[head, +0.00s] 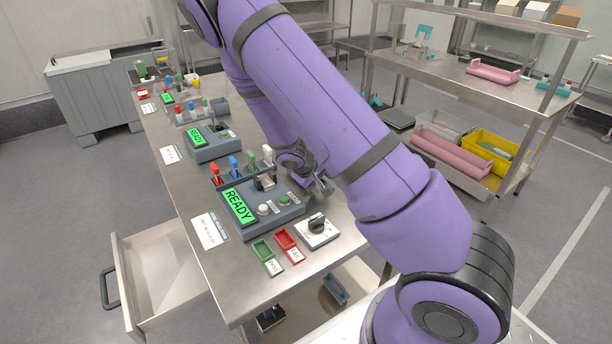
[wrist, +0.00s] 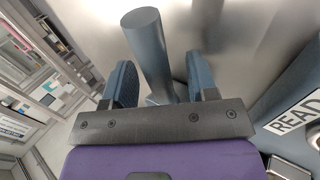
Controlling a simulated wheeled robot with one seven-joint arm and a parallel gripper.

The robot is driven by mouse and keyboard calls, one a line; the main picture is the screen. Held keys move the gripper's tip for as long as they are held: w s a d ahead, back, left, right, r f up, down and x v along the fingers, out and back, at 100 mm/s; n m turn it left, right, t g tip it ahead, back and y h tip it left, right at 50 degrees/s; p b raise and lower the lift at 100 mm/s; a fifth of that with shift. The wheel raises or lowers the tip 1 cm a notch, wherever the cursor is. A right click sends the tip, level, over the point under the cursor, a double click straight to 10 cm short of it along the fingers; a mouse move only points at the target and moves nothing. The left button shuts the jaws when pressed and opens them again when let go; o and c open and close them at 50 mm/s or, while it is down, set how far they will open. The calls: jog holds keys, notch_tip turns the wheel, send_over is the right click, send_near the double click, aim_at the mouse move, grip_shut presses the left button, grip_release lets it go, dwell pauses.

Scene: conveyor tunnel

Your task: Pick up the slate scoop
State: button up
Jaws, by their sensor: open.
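In the wrist view a slate-blue piece with a round end (wrist: 147,45), which looks like the handle of the slate scoop, rises between my fingers. My gripper (wrist: 162,82) is open, with one finger on each side of it and a visible gap on the right. The lower part of this piece is hidden behind the gripper's crossbar, so I cannot see a scoop bowl. In the head view my purple arm reaches over the steel table (head: 215,265) and hides most of the gripper and the scoop.
A READY panel (head: 238,207) stands on the table; its edge shows close at right in the wrist view (wrist: 297,112). Red and green trays (head: 287,240) and a white knob box (head: 317,231) are near the front. An open drawer (head: 150,280) juts out left.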

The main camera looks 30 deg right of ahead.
grip_shut()
jog(key=shift+r, duration=0.15)
notch_tip(320, 180, up, 10)
jog(key=shift+f, duration=0.1)
dwell(0.6)
jog(key=c, duration=0.8)
grip_release()
jog(key=shift+c, duration=0.2)
grip_shut()
